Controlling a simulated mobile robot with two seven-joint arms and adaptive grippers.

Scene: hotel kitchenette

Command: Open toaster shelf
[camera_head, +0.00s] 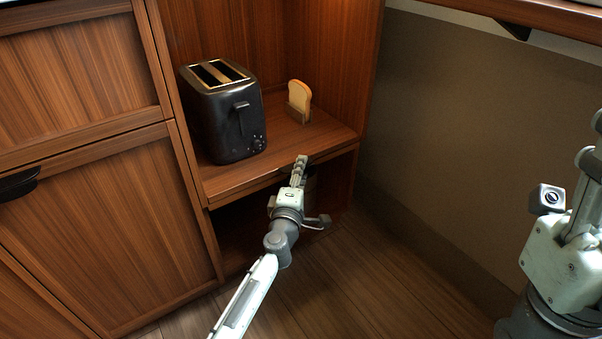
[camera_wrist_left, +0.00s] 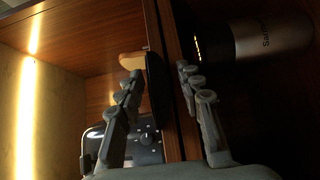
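The wooden toaster shelf (camera_head: 222,183) is a board in an open cabinet bay. A black toaster (camera_head: 226,120) stands on its left part. My left gripper (camera_head: 301,160) is at the shelf's front edge. In the left wrist view its fingers (camera_wrist_left: 160,78) are spread apart, one on each side of the shelf's front edge (camera_wrist_left: 170,60). A dark strip, perhaps a handle, lies along that edge between them. I cannot tell whether the fingers touch it. My right gripper (camera_head: 592,165) is at the far right, partly cut off by the frame; its opening cannot be made out.
A slice of bread (camera_head: 299,95) stands in a small wooden holder on the shelf. Below the shelf is a dark compartment, where a metallic cylinder (camera_wrist_left: 272,38) shows in the wrist view. Closed cabinet fronts (camera_head: 105,225) are at left. The floor (camera_head: 375,275) at right is clear.

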